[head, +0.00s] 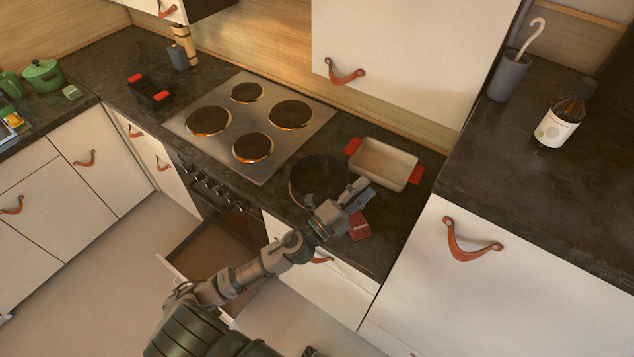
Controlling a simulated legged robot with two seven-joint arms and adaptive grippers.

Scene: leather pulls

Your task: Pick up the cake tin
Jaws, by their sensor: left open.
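A dark round tin (303,171), which looks like the cake tin, sits on the dark counter just right of the stove. My left gripper (358,193) is open at the tin's right side, and its fingers overlap the tin's near right rim in the view. I cannot tell whether the fingers touch the rim. The gripper and wrist hide part of the tin. My right gripper does not show.
A cream rectangular dish (385,164) with red handles stands close behind the gripper. A small red item (358,226) lies at the gripper's near side. The four-plate stove (228,135) is to the left. A higher dark counter (530,190) rises at right.

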